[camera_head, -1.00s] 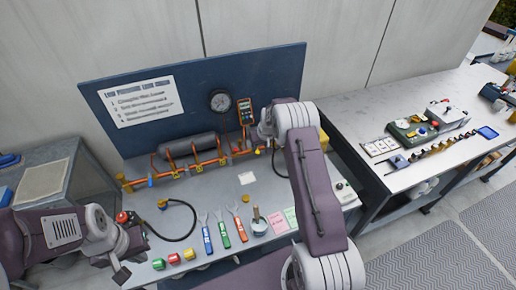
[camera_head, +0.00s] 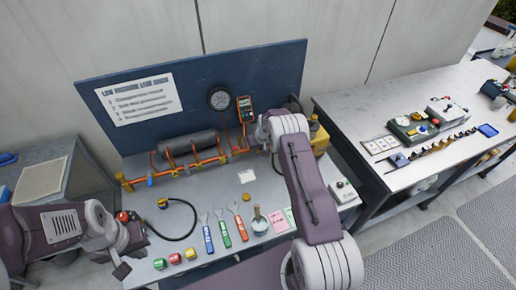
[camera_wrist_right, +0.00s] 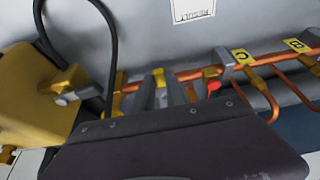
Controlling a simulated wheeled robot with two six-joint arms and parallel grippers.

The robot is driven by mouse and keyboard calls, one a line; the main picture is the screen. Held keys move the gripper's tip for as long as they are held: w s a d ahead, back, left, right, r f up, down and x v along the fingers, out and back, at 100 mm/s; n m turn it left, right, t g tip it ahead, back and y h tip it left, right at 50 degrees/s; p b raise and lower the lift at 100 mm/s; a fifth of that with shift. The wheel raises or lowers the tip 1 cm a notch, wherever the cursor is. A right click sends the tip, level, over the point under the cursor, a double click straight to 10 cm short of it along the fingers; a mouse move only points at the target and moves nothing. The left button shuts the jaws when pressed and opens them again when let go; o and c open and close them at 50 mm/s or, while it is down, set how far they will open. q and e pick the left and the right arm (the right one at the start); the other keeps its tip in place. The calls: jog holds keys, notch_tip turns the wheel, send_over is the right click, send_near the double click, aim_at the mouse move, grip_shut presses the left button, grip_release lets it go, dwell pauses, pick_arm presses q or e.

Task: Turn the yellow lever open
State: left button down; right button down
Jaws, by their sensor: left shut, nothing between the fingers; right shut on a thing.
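The yellow lever (camera_wrist_right: 158,74) shows as a small yellow piece at the fingertips of my right gripper (camera_wrist_right: 162,92) in the right wrist view, beside the copper pipe (camera_wrist_right: 258,60). The right gripper is shut on it. In the head view my right wrist and arm hide the lever and most of that gripper, at the right end of the pipe. My left gripper (camera_head: 121,266) is shut and empty at the front left of the bench, apart from the pipe.
A yellow machine (camera_wrist_right: 40,95) with a black hose stands close to the right gripper. A red handle (camera_wrist_right: 213,86) is on its other side. A blue board (camera_head: 190,95) stands behind.

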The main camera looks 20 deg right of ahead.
jog(key=shift+a, duration=0.1)
jog(key=shift+w+a+m+g+h+b, duration=0.35)
jog(key=shift+a+m+h+b, duration=0.3)
jog(key=shift+m+b, duration=1.05)
jog(key=shift+w+a+m+g+h+b, duration=0.2)
jog(key=shift+w+a+m+h+b, duration=0.4)
jog(key=shift+m+b, duration=1.1)
jog(key=shift+w+a+m+g+h+b, duration=0.25)
jog(key=shift+a+m+h+b, duration=0.45)
jog(key=shift+m+b, duration=1)
jog(key=shift+a+y, duration=0.2)
jog(key=shift+y, duration=0.05)
jog(key=shift+m, duration=0.3)
jog(key=c, duration=1.4)
grip_release()
jog(key=shift+o, duration=0.2)
jog(key=shift+r, duration=0.1)
